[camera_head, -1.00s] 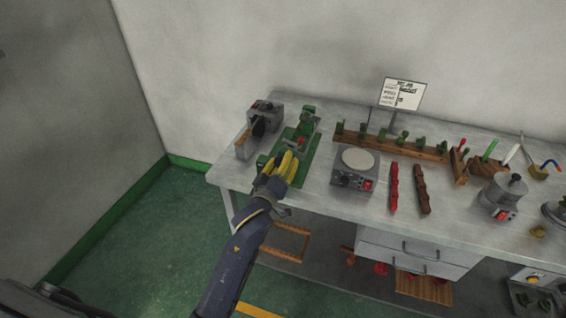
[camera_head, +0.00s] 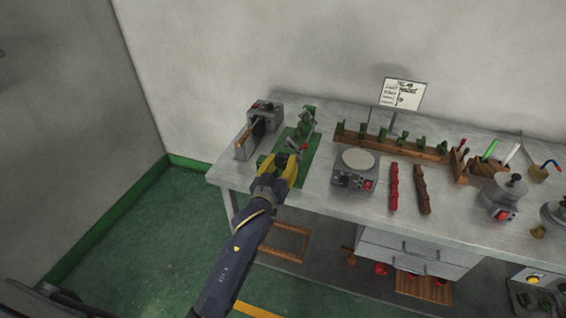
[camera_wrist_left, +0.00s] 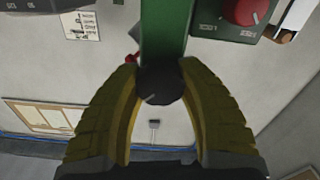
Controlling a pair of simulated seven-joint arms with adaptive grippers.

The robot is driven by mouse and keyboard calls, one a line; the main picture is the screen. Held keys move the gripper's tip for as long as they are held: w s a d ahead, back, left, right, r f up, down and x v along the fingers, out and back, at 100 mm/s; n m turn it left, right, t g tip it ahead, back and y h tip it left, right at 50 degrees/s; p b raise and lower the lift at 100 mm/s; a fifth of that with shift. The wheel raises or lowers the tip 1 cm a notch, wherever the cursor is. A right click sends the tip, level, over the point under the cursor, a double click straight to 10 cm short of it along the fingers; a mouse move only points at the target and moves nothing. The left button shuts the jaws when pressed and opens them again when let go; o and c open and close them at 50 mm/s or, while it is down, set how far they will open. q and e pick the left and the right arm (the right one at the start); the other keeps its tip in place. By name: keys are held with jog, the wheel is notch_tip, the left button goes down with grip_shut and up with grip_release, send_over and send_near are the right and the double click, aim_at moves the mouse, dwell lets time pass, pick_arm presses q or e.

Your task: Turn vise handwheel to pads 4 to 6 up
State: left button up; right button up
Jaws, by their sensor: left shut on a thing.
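The green vise (camera_head: 303,125) stands on a green base plate at the left part of the bench. In the wrist view it shows as a green bar (camera_wrist_left: 166,28), with a dark round knob, seemingly the handwheel (camera_wrist_left: 161,82), at its near end. My left gripper (camera_head: 280,165) is at the front of the vise. In the wrist view its yellow fingers (camera_wrist_left: 160,88) are shut on the dark handwheel, one on each side. In the head view the gripper hides the handwheel. Pad numbers cannot be read. My right gripper is not in view.
A grey machine (camera_head: 262,117) stands close left of the vise. A hot plate (camera_head: 357,165) with a red switch stands to the right. Behind is a wooden rack (camera_head: 390,145) with green pieces. A sign (camera_head: 402,94) stands at the back. The bench's front left corner is bare.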

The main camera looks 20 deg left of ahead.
pick_arm(q)
jog(key=shift+f+m, duration=0.15)
jog(key=shift+m, duration=3.45)
jog(key=shift+a+m, duration=0.1)
jog(key=shift+m, duration=3.2)
jog(key=shift+a+m, duration=0.1)
jog(key=shift+m, duration=3.3)
jog(key=shift+w+r+m, duration=0.1)
jog(key=shift+r+m, duration=0.05)
jog(key=shift+m, duration=1.25)
jog(key=shift+r+m, duration=0.15)
jog(key=shift+m, duration=1.75)
jog(key=o, duration=1.3)
jog(key=s, duration=1.2)
jog(key=shift+a, duration=0.2)
